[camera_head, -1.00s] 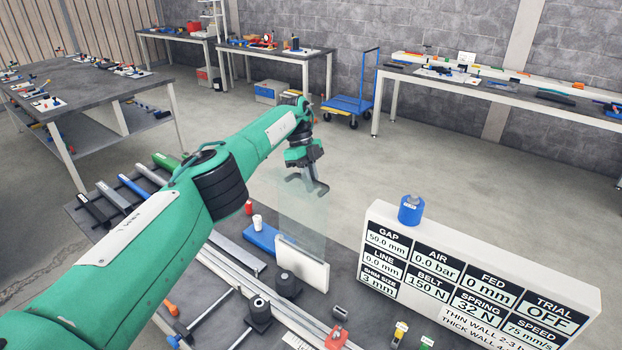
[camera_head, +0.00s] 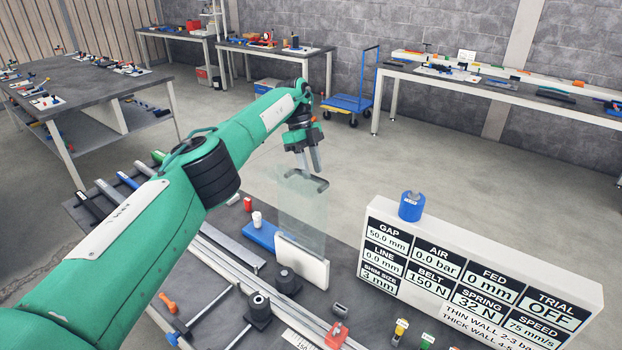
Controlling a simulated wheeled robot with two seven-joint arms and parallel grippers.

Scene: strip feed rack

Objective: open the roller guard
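The roller guard (camera_head: 303,212) is a clear, faintly tinted upright panel behind a white block at the middle of the bench. A dark bracket-shaped handle (camera_head: 308,186) shows at its top edge. My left gripper (camera_head: 311,171) points down just above this handle, with its two grey fingers apart and a gap between them. The fingertips are close to the handle; I cannot tell whether they touch it. The rollers behind the panel are not clearly visible. My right gripper is not in view.
A white display board (camera_head: 480,275) stands at the right with a blue can (camera_head: 411,206) on top. The white block (camera_head: 302,262), black rollers (camera_head: 287,281) and metal rails (camera_head: 222,290) lie in front of the guard. Open floor lies beyond the bench.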

